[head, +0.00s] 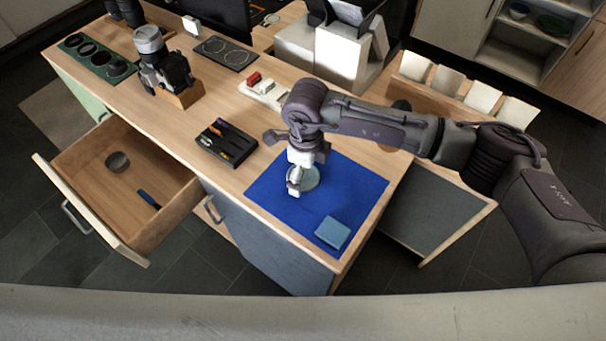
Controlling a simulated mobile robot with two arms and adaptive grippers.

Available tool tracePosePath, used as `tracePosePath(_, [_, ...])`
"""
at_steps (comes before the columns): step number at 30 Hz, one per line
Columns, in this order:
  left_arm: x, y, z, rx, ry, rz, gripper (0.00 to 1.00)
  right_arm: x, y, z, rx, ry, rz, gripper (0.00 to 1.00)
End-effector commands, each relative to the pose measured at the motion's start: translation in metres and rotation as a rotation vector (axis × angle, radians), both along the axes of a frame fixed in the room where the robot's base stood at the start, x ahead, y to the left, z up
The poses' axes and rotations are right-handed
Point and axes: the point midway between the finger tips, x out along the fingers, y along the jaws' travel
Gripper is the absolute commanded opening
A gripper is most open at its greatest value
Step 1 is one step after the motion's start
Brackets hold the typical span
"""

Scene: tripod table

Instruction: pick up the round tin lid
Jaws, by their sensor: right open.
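A round, pale grey-green thing that looks like the tin lid (311,177) lies on the blue mat (335,185) on the wooden table. My right gripper (294,190) is above it, pointing down, and is open. The gripper covers the left part of the lid. I cannot tell whether the fingers touch the lid. My left gripper is not in view.
A light blue block (332,232) lies near the mat's front corner. A black tray (226,143) with tools stands left of the mat. An open drawer (120,190) holds a small round tin (117,161) and a blue-handled tool (148,199). A camera (162,65) stands farther back.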

Motion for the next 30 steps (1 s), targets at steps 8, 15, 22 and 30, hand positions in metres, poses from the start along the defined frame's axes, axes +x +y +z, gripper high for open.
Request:
tracePosePath(8, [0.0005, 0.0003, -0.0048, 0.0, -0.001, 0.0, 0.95, 0.0, -0.0002, -0.0028, 0.0, 0.0, 0.0, 1.0])
tracePosePath(15, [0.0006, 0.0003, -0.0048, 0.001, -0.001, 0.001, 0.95, 0.0, -0.0002, -0.0024, 0.0, 0.0, 0.0, 1.0])
tracePosePath(22, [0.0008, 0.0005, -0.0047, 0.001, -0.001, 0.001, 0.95, 0.0001, -0.0003, -0.0023, 0.0, 0.0, 0.0, 0.74])
tracePosePath(30, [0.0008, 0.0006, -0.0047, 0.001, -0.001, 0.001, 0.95, 0.0, -0.0001, -0.0024, 0.0, 0.0, 0.0, 0.69])
